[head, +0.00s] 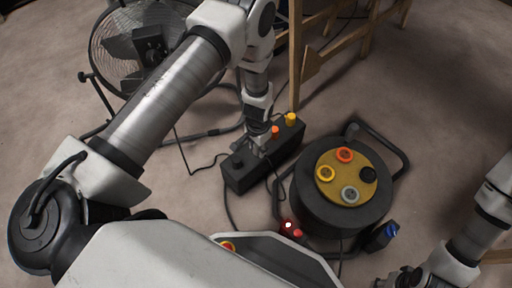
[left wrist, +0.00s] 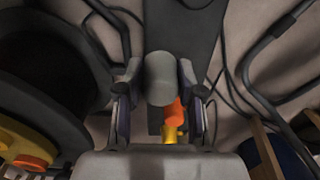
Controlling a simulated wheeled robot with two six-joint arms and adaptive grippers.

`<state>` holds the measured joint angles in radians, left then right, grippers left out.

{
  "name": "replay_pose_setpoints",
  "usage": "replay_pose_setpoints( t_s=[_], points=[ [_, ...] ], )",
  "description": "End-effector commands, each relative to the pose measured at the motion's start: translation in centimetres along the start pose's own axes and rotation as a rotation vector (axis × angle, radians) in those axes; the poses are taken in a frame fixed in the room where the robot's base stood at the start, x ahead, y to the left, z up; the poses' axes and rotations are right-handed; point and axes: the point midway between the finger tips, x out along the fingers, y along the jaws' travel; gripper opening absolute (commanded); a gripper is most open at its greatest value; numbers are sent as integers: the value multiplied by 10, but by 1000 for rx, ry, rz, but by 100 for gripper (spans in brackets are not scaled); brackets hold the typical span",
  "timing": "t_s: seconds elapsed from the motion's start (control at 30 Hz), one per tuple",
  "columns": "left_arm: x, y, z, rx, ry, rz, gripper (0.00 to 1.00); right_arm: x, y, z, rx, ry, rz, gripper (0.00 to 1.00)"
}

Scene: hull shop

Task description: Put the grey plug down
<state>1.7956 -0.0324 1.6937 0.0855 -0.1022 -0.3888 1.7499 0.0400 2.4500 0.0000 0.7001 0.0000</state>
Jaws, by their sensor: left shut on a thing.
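The grey plug (left wrist: 160,78) shows as a rounded grey cylinder between the two fingers of my left gripper (left wrist: 160,98) in the left wrist view. The gripper is shut on it. In the head view my left gripper (head: 262,143) is over the middle of a long black socket box (head: 245,180), and the plug is mostly hidden there. I cannot tell whether the plug touches the box. An orange plug (head: 275,131) and a yellow plug (head: 291,119) stand on the box beside the gripper. My right gripper (head: 400,279) is at the bottom right edge, its fingers unclear.
A cable reel (head: 318,215) with a yellow face and coloured round fittings stands just right of the box. A blue connector (head: 388,232) and a lit red one (head: 288,226) lie near it. A fan (head: 125,45) and wooden legs (head: 296,60) stand behind. Cables cross the floor.

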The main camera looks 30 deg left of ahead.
Motion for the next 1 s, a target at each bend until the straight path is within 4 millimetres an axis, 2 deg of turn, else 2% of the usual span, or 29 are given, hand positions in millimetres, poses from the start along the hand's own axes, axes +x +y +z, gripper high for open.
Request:
replay_pose_setpoints(
  t_s=[0.03, 0.13, 0.27, 0.47, 0.73, 0.97, 1.0],
  points=[
    [11, -6, -4, -1, 4, -2, 0, 22, 0, 0, 0, 0, 0, 40],
    [8, -20, -13, -3, 4, -2, 0, 29, 0, 0, 0, 0, 0, 40],
    [9, -28, -18, 0, 0, -2, 0, 35, 0, -1, 1, 1, 0, 40],
    [41, -28, -18, 0, 0, -2, 0, 68, 1, -2, 7, 5, 1, 40],
    [38, -28, -18, 0, 0, -2, 0, 64, 1, -2, 8, 6, 1, 40],
    [45, -28, -18, 0, 0, -2, 0, 66, 1, -2, 9, 6, 1, 40],
    [44, -28, -18, 0, 0, -2, 51, 66, 1, -2, 9, 6, 1, 40]
  ],
)
